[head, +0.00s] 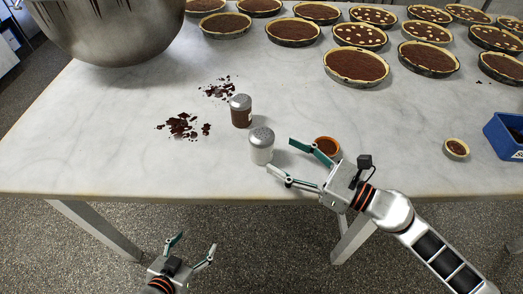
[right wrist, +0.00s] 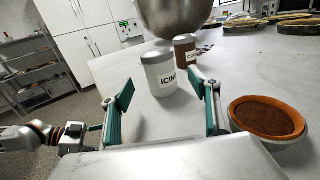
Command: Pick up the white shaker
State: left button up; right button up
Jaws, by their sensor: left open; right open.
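The white shaker (head: 261,148) has a grey metal lid and stands upright near the front edge of the marble table (head: 120,150). In the right wrist view the white shaker (right wrist: 160,74) bears a label reading "ICING" and lies ahead, between the lines of the two fingers. My right gripper (head: 283,160) is open and empty, just right of the shaker; it also shows in the right wrist view (right wrist: 160,100). I cannot tell whether a finger touches the shaker. My left gripper (head: 193,246) is open and empty, in front of and below the table edge.
A brown shaker (head: 241,111) stands just behind the white one. Chocolate shavings (head: 183,126) lie to the left. A large metal bowl (head: 110,28), several tarts (head: 356,66) and a blue bin (head: 505,137) stand around.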

aim_at(272, 149)
jog(key=shift+w+a+r, duration=0.1)
jog(key=shift+w+a, duration=0.15)
jog(key=shift+a, duration=0.1)
jog(key=p+x, duration=0.2)
jog(key=x, duration=0.4)
jog(key=shift+w+a, duration=0.15)
jog(key=shift+a, duration=0.15)
jog(key=c, duration=1.3)
